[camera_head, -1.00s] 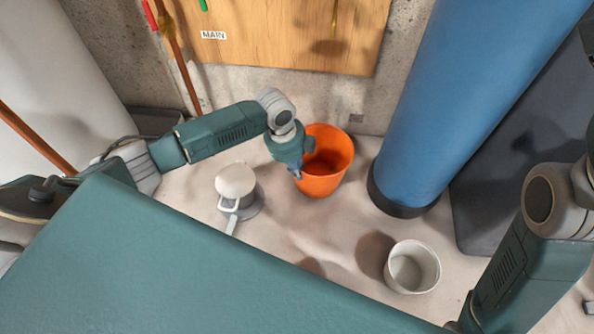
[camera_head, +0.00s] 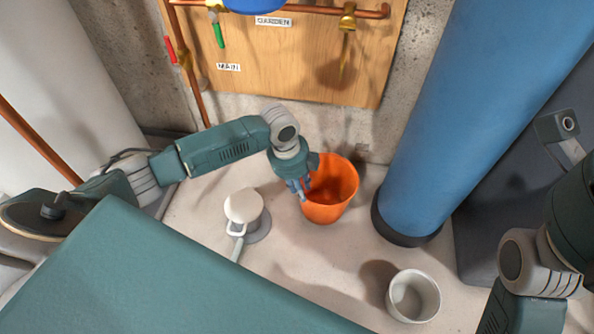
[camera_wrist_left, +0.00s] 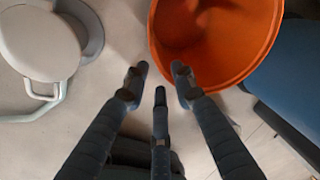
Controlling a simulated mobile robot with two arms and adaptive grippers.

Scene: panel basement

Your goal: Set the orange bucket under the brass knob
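The orange bucket (camera_head: 330,208) stands upright on the floor near the wall, left of a tall blue cylinder. It also shows at the top of the left wrist view (camera_wrist_left: 213,82). My left gripper (camera_head: 298,190) is over the bucket's left side in the head view. In the left wrist view its fingers (camera_wrist_left: 158,72) are spread with nothing between them, close to the bucket's rim; I cannot tell whether they touch it. A brass fitting (camera_head: 347,22) hangs from the copper pipe on the wooden panel, above and behind the bucket. My right gripper is out of view.
A white lidded container (camera_head: 243,206) with a handle stands left of the bucket. An empty white pot (camera_head: 413,296) stands in front. The blue cylinder (camera_head: 437,130) is close on the bucket's right. Clear floor (camera_head: 310,255) lies before the bucket.

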